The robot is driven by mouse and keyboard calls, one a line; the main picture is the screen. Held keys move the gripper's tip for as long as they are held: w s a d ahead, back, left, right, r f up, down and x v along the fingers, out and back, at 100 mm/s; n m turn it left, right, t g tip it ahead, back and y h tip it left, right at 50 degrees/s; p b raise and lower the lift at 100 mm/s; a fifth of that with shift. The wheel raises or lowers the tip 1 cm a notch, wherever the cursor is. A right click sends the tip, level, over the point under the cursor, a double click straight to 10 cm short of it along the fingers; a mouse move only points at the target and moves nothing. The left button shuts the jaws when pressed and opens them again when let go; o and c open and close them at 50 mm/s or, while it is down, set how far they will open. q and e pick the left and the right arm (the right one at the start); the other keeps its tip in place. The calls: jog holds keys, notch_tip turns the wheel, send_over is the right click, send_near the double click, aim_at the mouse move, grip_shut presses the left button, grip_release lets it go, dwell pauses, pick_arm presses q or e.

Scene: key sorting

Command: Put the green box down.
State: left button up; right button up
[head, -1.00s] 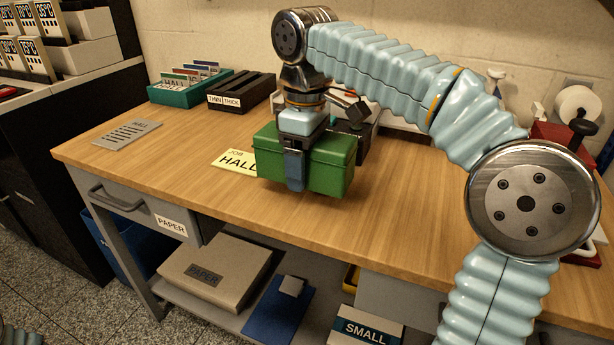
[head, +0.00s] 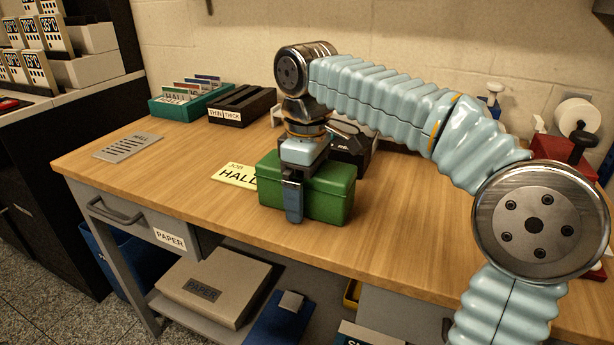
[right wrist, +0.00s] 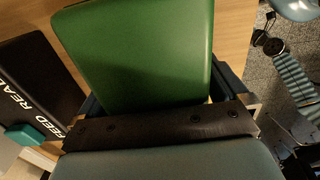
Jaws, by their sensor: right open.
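The green box (head: 330,192) sits upright on the wooden desk (head: 400,225), just right of the yellow JOB HALL card (head: 235,174). My right gripper (head: 293,203) is over it from above, fingers open and still straddling the box; one finger shows along its front face, the other is hidden behind it. In the right wrist view the green box's lid (right wrist: 145,50) fills the space between the fingers. My left arm shows small at the right of the right wrist view, its gripper (right wrist: 264,28) too small to read.
Behind the box stands a black tray (head: 350,150). A teal card holder (head: 180,102) and a black THIN/THICK box (head: 240,105) stand at the back left. A grey HALL plate (head: 128,146) lies at the left.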

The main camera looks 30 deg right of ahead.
notch_tip(320, 180, up, 13)
jog(key=p, duration=0.4)
jog(key=shift+s+r, duration=0.15)
jog(key=shift+r, duration=0.05)
jog(key=shift+s+d, duration=0.1)
notch_tip(320, 180, down, 8)
jog(key=b, duration=0.2)
jog(key=shift+r+b, duration=0.15)
jog(key=shift+b, duration=0.15)
jog(key=f, duration=0.2)
jog(key=f+b, duration=0.1)
jog(key=f, duration=0.3)
jog(key=shift+w, duration=0.3)
jog(key=c, duration=1.5)
